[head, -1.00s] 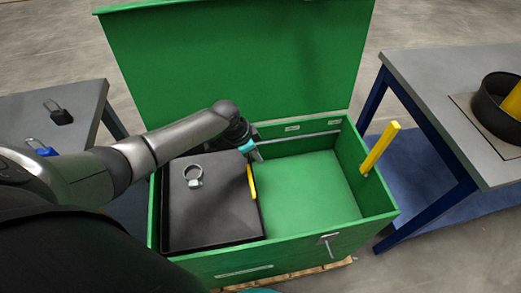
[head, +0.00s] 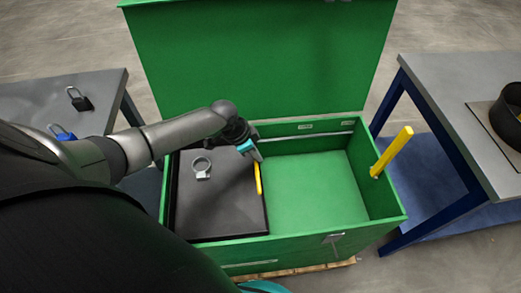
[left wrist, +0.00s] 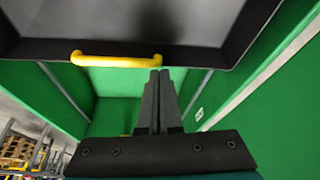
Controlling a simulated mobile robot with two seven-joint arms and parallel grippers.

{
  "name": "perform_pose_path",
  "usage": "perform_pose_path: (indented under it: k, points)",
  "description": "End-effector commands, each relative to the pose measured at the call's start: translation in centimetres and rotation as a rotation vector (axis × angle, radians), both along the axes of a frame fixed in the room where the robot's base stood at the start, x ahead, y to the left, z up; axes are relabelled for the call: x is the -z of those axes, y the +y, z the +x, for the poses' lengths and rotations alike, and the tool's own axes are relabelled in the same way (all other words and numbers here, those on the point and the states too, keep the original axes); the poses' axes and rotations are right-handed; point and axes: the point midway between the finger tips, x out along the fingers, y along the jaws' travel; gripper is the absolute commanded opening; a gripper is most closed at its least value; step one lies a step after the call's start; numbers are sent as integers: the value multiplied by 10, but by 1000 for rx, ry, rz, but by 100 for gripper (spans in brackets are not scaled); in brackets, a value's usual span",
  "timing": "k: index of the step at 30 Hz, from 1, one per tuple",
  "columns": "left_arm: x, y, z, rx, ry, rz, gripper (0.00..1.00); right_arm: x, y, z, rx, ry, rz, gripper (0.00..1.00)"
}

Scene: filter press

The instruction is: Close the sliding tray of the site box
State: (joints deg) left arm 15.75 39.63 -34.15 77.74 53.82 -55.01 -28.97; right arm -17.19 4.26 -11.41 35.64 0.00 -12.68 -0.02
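The green site box (head: 300,240) stands open in the head view with its lid raised at the back. The black sliding tray (head: 222,208) sits in the left part of the box. A yellow handle (head: 257,179) is on the tray's right edge. A grey ring-like clamp (head: 202,168) lies on the tray. My left gripper (head: 256,155) is just beyond the handle at the tray's far right corner. In the left wrist view its fingers (left wrist: 158,78) are together with nothing between them, close to the yellow handle (left wrist: 115,61). My right gripper is not in view.
A yellow post (head: 391,153) stands at the box's right wall. A grey table (head: 450,85) with a black pan is at the right. Another table with padlocks (head: 80,99) is at the left. The box's right part is empty.

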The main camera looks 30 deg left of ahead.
Motion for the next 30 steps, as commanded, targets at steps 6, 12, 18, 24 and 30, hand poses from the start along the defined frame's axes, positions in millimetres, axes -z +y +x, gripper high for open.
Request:
perform_pose_path:
  k: [6, 12, 18, 24, 30]
  points:
    - [7, 10, -9, -2, 28, 24, 0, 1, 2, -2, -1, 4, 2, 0]
    - [-11, 14, -14, -3, 27, 25, 0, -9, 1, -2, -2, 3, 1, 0]
    - [-56, 21, -21, 1, 15, 17, 0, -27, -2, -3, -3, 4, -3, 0]
    - [-102, 28, -31, 2, 8, 12, 0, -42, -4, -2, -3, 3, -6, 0]
    - [-131, 34, -38, 0, 3, 6, 0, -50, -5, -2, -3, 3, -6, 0]
